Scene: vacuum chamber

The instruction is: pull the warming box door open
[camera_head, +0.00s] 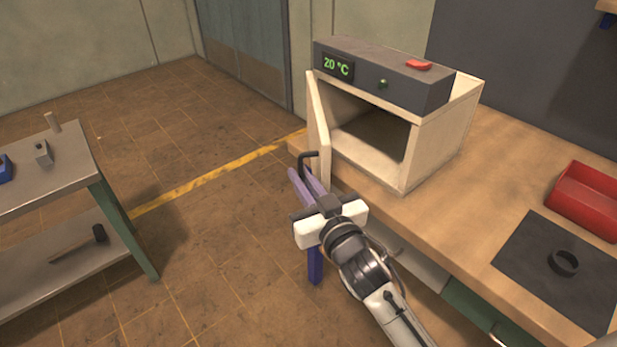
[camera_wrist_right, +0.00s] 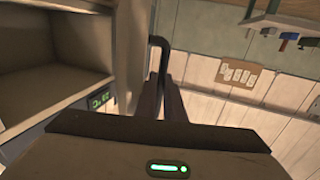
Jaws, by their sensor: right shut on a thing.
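The warming box (camera_head: 432,93) stands on the wooden bench, its front showing an empty dark interior. Its pale door (camera_head: 319,120) is hinged at the box's left side and stands swung wide open, seen nearly edge-on. A dark bar handle (camera_head: 303,156) sticks out from the door; it also shows in the right wrist view (camera_wrist_right: 159,42). My right gripper (camera_head: 304,181) is shut on the handle, its purple fingers on either side of the bar; the fingers also show in the wrist view (camera_wrist_right: 165,98). My left gripper is not in view.
The wooden bench (camera_head: 470,190) holds a red bin (camera_head: 587,200) and a black mat (camera_head: 530,272) with a dark ring (camera_head: 564,262). A metal side table (camera_head: 60,180) stands at the left. Open floor lies between it and the bench.

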